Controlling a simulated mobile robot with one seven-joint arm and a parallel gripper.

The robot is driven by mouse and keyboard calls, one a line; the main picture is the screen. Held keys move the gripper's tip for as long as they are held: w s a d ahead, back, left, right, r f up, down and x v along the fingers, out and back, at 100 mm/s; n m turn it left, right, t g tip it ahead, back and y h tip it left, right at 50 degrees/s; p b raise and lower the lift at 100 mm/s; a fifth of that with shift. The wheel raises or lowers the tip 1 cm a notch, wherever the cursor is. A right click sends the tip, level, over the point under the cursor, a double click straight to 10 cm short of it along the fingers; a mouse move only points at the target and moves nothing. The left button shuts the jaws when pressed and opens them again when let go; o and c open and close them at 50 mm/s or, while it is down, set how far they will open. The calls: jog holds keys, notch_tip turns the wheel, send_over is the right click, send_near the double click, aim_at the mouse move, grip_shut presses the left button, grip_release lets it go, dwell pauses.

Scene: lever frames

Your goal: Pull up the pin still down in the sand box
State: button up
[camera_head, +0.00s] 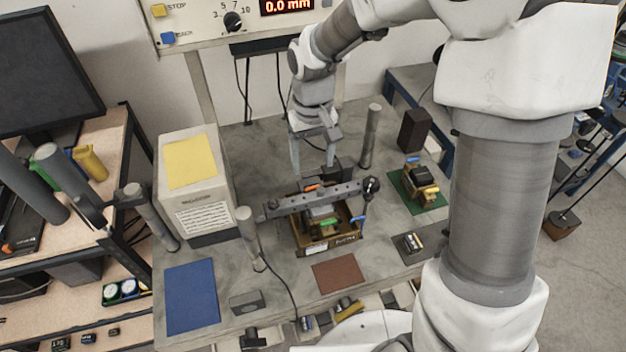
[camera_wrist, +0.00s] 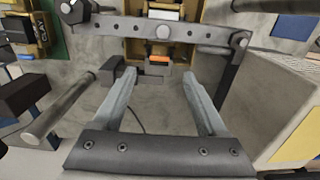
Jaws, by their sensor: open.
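The sand-coloured box (camera_head: 352,231) stands mid-table in the head view, with dark and green parts inside. A grey metal bar (camera_head: 344,193) with holes lies across above it. An orange piece (camera_head: 313,187) shows at the far side of the bar. In the wrist view the bar (camera_wrist: 200,33) crosses near the top, the box's tan wall (camera_wrist: 136,47) shows around it, and the orange piece (camera_wrist: 160,58) is just below the bar. I cannot tell which part is the lowered pin. My gripper (camera_head: 313,167) is open and empty behind the bar; its fingertips (camera_wrist: 160,76) flank the orange piece's direction, apart from it.
A second tan assembly (camera_head: 425,188) sits on a green mat at right. Grey posts (camera_head: 370,137) and (camera_head: 249,240) rise from the table. A white box (camera_head: 192,205) stands left. Blue (camera_head: 191,296) and brown (camera_head: 338,273) mats lie in front. A dark block (camera_head: 413,130) stands behind right.

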aim_at(313, 188)
notch_tip(313, 188, down, 8)
jog(key=shift+r, duration=0.1)
jog(key=shift+c, duration=0.2)
grip_shut()
dwell(0.3)
